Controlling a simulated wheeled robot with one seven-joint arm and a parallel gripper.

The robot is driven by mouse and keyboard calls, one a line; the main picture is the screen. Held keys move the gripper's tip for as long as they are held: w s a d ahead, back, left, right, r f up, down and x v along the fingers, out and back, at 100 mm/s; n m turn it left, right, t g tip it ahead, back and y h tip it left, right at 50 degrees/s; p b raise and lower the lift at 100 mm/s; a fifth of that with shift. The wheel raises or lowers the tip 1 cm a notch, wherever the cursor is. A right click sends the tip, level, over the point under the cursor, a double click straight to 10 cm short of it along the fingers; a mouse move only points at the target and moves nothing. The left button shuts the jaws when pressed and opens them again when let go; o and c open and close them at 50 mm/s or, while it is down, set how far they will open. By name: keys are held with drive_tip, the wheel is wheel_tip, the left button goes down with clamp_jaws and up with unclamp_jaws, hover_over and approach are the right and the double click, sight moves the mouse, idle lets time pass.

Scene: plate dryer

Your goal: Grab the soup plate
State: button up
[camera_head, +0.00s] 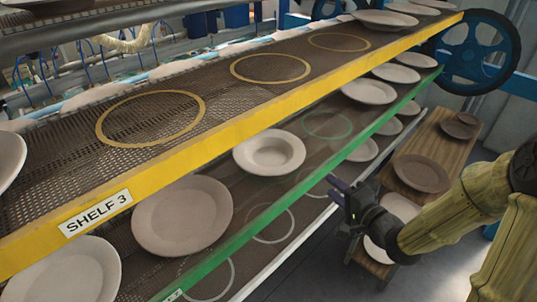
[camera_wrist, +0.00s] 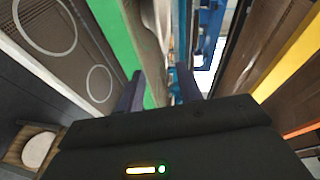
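The soup plate (camera_head: 269,152), pale with a deep round well, lies on the green-edged shelf in the head view, below the yellow-edged shelf. My gripper (camera_head: 335,188) is to its right and lower in the picture, near the green edge and apart from the plate. In the wrist view, the two dark fingers of my gripper (camera_wrist: 158,88) are spread with nothing between them. I cannot make out the soup plate in the wrist view.
The yellow shelf edge (camera_head: 240,122) and green shelf edge (camera_head: 305,185) run diagonally. A large flat plate (camera_head: 182,215) lies left of the soup plate, with a smaller plate (camera_head: 369,91) to its right. A wooden table (camera_head: 440,145) with plates stands at right.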

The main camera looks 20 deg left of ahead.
drive_tip(key=p, duration=0.2)
approach(300, 160)
drive_tip(key=f+x, duration=0.1)
drive_tip(key=x, duration=0.4)
drive_tip(key=shift+d+r, duration=0.15)
drive_tip(key=shift+r, duration=0.05)
drive_tip(key=shift+p, duration=0.3)
drive_tip(key=p+x, duration=0.2)
drive_tip(key=x, duration=0.2)
drive_tip(key=shift+a+r, duration=0.1)
drive_tip(key=shift+a, duration=0.15)
drive_tip(key=shift+w+a, duration=0.3)
drive_tip(key=shift+a, duration=0.05)
drive_tip(key=shift+c, duration=0.3)
